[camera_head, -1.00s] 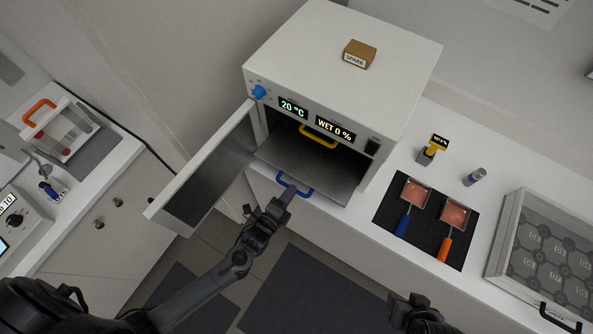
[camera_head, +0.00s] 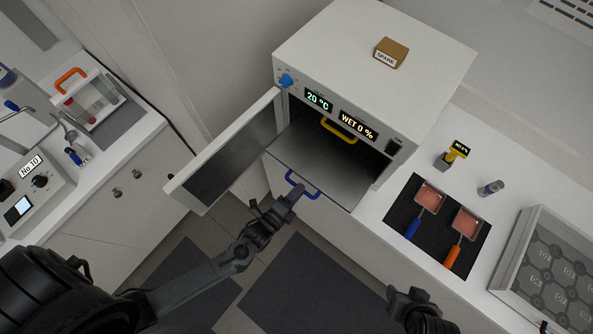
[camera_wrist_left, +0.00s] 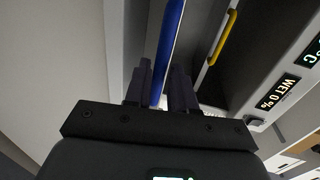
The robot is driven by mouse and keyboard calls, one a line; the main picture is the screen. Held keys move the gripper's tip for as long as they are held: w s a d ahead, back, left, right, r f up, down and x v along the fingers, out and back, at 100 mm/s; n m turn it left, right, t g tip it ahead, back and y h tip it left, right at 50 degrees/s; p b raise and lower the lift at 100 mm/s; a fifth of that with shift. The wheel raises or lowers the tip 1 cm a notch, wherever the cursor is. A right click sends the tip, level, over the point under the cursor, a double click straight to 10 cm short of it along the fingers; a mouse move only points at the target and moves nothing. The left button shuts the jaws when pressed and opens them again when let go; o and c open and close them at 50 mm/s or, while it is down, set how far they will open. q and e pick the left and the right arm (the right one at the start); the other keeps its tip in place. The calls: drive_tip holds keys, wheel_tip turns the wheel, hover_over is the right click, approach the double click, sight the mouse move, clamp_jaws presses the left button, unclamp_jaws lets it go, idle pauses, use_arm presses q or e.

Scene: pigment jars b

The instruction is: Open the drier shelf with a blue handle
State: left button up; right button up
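The white drier (camera_head: 372,62) has its door (camera_head: 232,150) swung open to the left. Its shelf with a blue handle (camera_head: 302,184) is pulled part way out of the front. My left gripper (camera_head: 291,196) is at this handle. In the left wrist view the blue handle (camera_wrist_left: 169,42) runs between my two dark fingers (camera_wrist_left: 161,85), which close on it. A yellow handle (camera_head: 339,132) sits further in, inside the drier. My right gripper (camera_head: 407,298) is low in the head view, away from the drier; its fingertips are unclear.
A box marked spare (camera_head: 391,53) lies on the drier. Right of it, a black mat (camera_head: 398,210) holds a blue-handled and an orange-handled tool. A yellow-topped meter (camera_head: 453,154) and a small vial (camera_head: 490,188) stand behind. The floor in front of the shelf is free.

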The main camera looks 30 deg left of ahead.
use_arm(q)
drive_tip(key=shift+s, duration=0.1)
drive_tip(key=b+v, duration=0.1)
drive_tip(key=v, duration=0.9)
drive_tip(key=shift+s, duration=0.3)
drive_tip(key=shift+a+r, duration=0.1)
